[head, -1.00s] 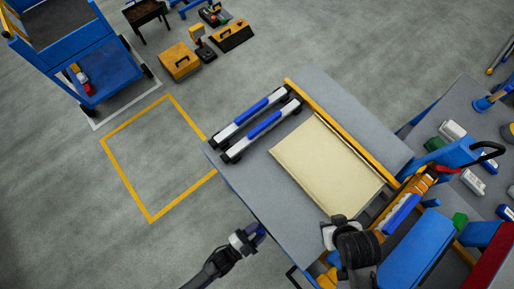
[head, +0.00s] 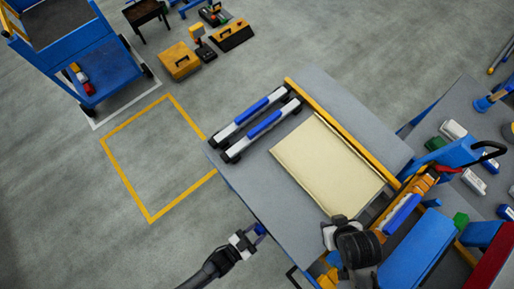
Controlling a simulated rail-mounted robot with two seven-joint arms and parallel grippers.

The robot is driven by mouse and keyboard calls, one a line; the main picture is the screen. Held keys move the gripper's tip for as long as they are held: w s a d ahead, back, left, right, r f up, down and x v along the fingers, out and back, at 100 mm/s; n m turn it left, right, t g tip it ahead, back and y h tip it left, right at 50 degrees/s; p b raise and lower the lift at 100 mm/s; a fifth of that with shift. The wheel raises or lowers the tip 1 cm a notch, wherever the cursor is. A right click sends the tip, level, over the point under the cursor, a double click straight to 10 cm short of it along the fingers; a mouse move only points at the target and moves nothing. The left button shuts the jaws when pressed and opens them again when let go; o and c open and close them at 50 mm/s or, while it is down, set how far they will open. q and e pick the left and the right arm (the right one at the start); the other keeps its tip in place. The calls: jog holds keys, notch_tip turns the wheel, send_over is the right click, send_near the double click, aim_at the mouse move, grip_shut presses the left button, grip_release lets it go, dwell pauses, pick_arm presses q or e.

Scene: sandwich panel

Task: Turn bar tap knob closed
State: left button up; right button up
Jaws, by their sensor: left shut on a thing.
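My left gripper (head: 254,234) is at the lower-left edge of the grey table. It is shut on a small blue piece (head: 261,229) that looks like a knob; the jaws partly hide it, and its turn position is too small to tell. Two pale bars with blue middles and black ends lie side by side on the table: a left bar (head: 251,110) and a right bar (head: 264,124). My right arm's dark end (head: 345,236) is over the near corner of the cream panel; its fingers cannot be made out.
The cream panel (head: 327,162) lies on the grey table (head: 237,186) beside a yellow rail (head: 342,119). Blue and yellow equipment (head: 418,246) crowds the lower right. A blue cart (head: 100,65) and yellow toolboxes (head: 180,61) stand on the floor. The floor left of the table is clear.

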jog(key=shift+a, duration=0.1)
dwell(0.3)
pick_arm(q)
jog(key=o, duration=0.9)
pick_arm(e)
jog(key=shift+d, duration=0.2)
pick_arm(q)
jog(key=v, duration=1.4)
jog(key=shift+b, duration=0.4)
pick_arm(e)
jog(key=shift+a+f, duration=0.2)
jog(key=shift+f, duration=0.2)
jog(key=shift+d, duration=0.15)
